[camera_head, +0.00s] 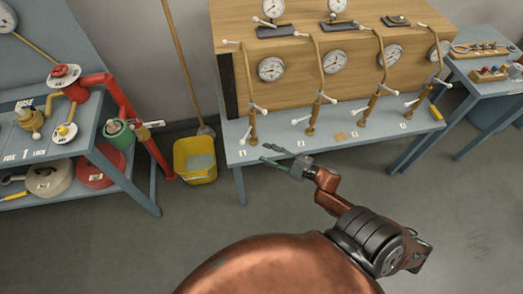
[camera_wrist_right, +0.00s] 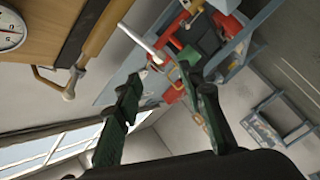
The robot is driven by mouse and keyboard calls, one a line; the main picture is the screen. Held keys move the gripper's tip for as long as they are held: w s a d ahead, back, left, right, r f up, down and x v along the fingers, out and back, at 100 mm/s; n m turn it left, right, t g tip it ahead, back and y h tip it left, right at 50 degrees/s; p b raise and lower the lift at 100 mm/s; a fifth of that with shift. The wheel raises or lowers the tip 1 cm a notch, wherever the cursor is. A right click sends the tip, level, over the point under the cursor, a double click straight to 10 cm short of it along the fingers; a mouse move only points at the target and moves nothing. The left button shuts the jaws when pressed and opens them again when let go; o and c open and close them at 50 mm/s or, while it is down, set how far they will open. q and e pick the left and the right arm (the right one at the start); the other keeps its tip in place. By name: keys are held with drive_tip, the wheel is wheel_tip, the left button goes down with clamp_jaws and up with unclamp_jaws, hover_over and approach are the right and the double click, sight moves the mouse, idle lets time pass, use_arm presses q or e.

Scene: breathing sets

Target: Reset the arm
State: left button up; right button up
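My right arm reaches up from the bottom right of the head view. Its gripper (camera_head: 268,154) is just in front of the near left edge of the breathing-set bench (camera_head: 345,150). The two dark green fingers are spread apart, with nothing between their tips. In the right wrist view the same open gripper (camera_wrist_right: 160,77) shows both fingers apart, and a white rod (camera_wrist_right: 138,38) appears beyond them. I cannot tell from these frames whether the fingers touch the bench. My left gripper is not in view.
The bench carries a wooden panel (camera_head: 236,35) with gauges, brass pipes and white levers. A yellow bucket (camera_head: 195,172) with a mop stands left of it. A blue table (camera_head: 90,142) with red pipework is at the left. Another table (camera_head: 480,68) is at the right. Floor is clear in front.

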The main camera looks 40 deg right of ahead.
drive_tip(key=shift+d, duration=0.1)
idle(0.5)
